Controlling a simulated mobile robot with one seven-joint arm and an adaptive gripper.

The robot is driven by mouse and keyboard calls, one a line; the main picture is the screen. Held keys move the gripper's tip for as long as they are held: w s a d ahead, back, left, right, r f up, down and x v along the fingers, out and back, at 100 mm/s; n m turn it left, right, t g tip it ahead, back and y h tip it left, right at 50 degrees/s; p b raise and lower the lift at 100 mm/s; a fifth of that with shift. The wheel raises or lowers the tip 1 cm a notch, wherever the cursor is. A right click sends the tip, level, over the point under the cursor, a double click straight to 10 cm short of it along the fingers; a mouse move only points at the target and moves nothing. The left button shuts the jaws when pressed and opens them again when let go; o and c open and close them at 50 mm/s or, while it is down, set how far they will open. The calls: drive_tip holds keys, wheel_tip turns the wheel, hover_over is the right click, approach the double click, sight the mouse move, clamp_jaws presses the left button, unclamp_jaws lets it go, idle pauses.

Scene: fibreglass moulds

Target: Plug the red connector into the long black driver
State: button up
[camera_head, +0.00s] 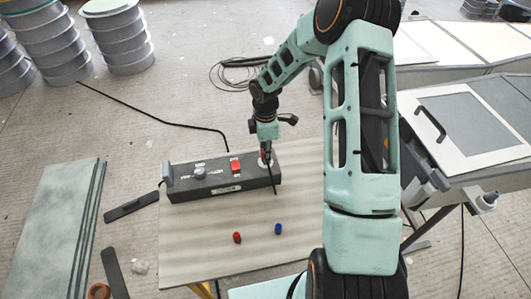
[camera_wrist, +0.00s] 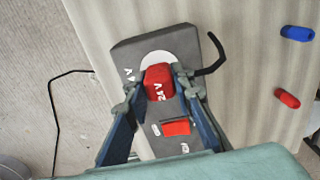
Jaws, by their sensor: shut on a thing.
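The long black driver (camera_head: 220,187) lies on the pale board in the head view. It carries a dial and a red rocker switch (camera_head: 236,166); the switch also shows in the wrist view (camera_wrist: 176,128). My gripper (camera_head: 266,154) is over the driver's right end. In the wrist view my gripper (camera_wrist: 160,88) is shut on a red block marked 24V, the red connector (camera_wrist: 157,75). The connector is over a white disc (camera_wrist: 150,56) on the driver's end (camera_wrist: 125,52). Its lower end is hidden, so I cannot tell whether it is seated. A short black lead sticks out beside it.
A small red piece (camera_head: 237,237) and a small blue piece (camera_head: 278,229) lie on the board (camera_head: 200,255) in front of the driver. Dark flat strips (camera_head: 132,207) lie to the left. The board's front part is mostly clear.

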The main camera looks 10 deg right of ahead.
drive_tip(key=shift+f+b, duration=0.3)
drive_tip(key=shift+f, duration=0.2)
drive_tip(key=o, duration=1.2)
drive_tip(key=shift+c, duration=0.2)
wheel_tip(320, 180, up, 12)
drive_tip(key=shift+r, duration=0.1)
drive_tip(key=shift+w, duration=0.1)
